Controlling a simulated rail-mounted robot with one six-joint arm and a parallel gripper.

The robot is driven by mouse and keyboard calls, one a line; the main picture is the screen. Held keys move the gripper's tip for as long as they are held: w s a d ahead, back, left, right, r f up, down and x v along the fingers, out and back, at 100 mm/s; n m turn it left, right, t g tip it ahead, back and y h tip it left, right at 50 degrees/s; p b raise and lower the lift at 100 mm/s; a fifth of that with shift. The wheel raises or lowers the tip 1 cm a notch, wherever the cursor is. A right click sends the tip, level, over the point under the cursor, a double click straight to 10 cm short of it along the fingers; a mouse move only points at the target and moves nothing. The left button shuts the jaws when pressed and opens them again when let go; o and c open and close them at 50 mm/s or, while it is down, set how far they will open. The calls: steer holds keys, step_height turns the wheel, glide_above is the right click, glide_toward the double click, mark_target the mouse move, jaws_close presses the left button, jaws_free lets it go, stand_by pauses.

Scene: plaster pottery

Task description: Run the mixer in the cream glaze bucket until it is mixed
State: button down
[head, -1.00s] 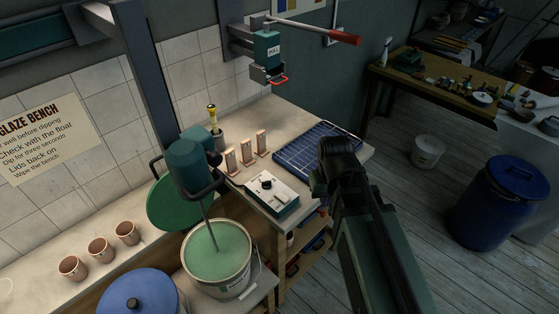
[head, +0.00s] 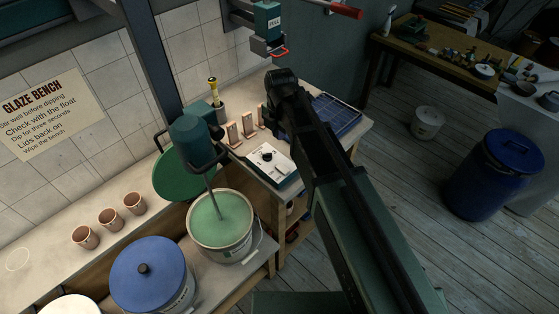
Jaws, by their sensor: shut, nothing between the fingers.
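The mixer (head: 194,138) is a dark green motor on an upright post, its rod reaching down into an open white bucket (head: 232,246). The glaze (head: 221,219) in this bucket looks pale green, not cream. A cream-white round top (head: 70,308) shows at the bottom left edge, mostly cut off; I cannot tell whether it is the cream glaze bucket. A white control box (head: 266,160) with a black dial lies on the bench, right of the mixer. My gripper (head: 277,131) is shut and empty above the bench, behind the box, partly hidden by my arm.
A blue-lidded bucket (head: 148,273) stands left of the open one. A green lid (head: 180,180) leans behind it. Three clay cups (head: 108,218), upright tiles (head: 248,122) and a blue rack (head: 337,113) are on the bench.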

mark_target(282, 168)
step_height(282, 168, down, 14)
steer(key=b, duration=1.4)
steer(key=shift+a+f+b, duration=0.1)
steer(key=shift+f+b, duration=0.25)
steer(key=shift+r, duration=0.2)
steer(key=shift+s, duration=0.1)
steer(key=shift+s+d+r+p, duration=0.25)
steer(key=shift+s+d+p, duration=0.2)
steer(key=shift+d, duration=0.1)
